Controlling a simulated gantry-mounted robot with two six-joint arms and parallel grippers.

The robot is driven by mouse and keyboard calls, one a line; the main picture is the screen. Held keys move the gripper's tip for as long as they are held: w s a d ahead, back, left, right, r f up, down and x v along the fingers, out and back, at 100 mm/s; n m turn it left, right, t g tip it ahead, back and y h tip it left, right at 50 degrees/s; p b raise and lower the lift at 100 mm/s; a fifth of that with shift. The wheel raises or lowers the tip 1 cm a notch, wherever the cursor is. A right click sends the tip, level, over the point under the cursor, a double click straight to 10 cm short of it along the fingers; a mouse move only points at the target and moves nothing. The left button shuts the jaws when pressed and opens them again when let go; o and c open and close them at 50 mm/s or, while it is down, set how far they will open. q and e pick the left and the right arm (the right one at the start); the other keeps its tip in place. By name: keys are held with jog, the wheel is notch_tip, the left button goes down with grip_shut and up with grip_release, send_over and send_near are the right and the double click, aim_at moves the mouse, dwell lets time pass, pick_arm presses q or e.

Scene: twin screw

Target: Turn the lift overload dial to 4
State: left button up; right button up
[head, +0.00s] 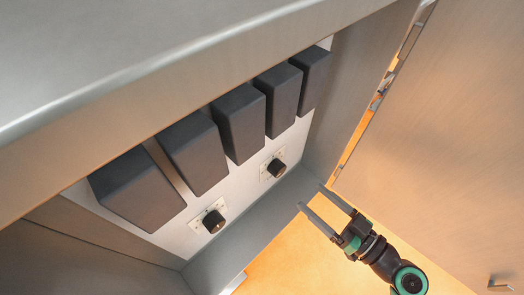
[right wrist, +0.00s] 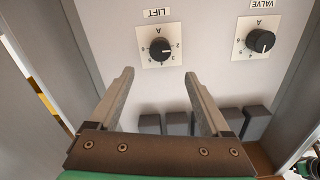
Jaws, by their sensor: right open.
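The lift dial (right wrist: 160,48) is a black round knob on a square pale plate with printed marks, under an upside-down LIFT label (right wrist: 156,13). In the head view it is the right-hand knob (head: 276,168) on the white panel. The knob's exact setting is too small to read surely. My right gripper (head: 312,196) is open and empty, apart from the dial, to its lower right in the head view. In the right wrist view its two fingers (right wrist: 158,73) point toward the lift dial with a gap between them.
A similar valve dial (right wrist: 260,42) sits beside the lift dial; in the head view it is the left knob (head: 213,221). Several dark boxes (head: 240,122) stick out from the panel near the dials. Metal cabinet walls and an open door (head: 455,120) bound the space.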

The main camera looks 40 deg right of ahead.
aim_at(282, 171)
jog(key=w+p, duration=0.1)
jog(key=w, duration=0.2)
jog(key=w+p, duration=0.2)
jog(key=w, duration=0.1)
jog(key=w+p, duration=0.2)
jog(key=w, duration=0.2)
jog(key=shift+a+r, duration=0.1)
jog(key=shift+a, duration=0.15)
jog(key=shift+w, duration=0.45)
pick_arm(q)
jog(key=r, duration=0.5)
jog(key=shift+s, duration=0.35)
pick_arm(e)
grip_shut()
